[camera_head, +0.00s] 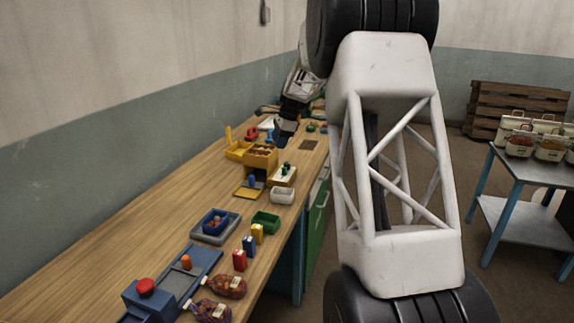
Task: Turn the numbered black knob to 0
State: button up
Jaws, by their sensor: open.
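I cannot make out the numbered black knob; it may be hidden or too small at the far end of the wooden workbench (110,252). My gripper (286,128) shows small and dark at that far end, below a white arm link. It is over or beside the bench top, open. I see nothing held in it, but its fingertips are hard to separate from the things around them.
My large white arm link blocks the middle right. On the bench are a yellow box (260,156), a green bin (266,221), a grey tray (207,238) and a blue base with a red button (146,287). Sacks stand on a side table (527,169). The bench's left side is clear.

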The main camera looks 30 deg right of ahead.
aim_at(287, 163)
jog(key=w+d+f+m, duration=0.5)
jog(key=w+d+f, duration=0.4)
jog(key=d, duration=0.2)
jog(key=shift+w+d+f+y, duration=0.2)
jog(key=shift+w+f+y, duration=0.2)
jog(key=shift+f, duration=0.15)
jog(key=shift+x, duration=3.8)
jog(key=shift+w, duration=0.15)
jog(key=c, duration=0.6)
jog(key=shift+c, duration=0.2)
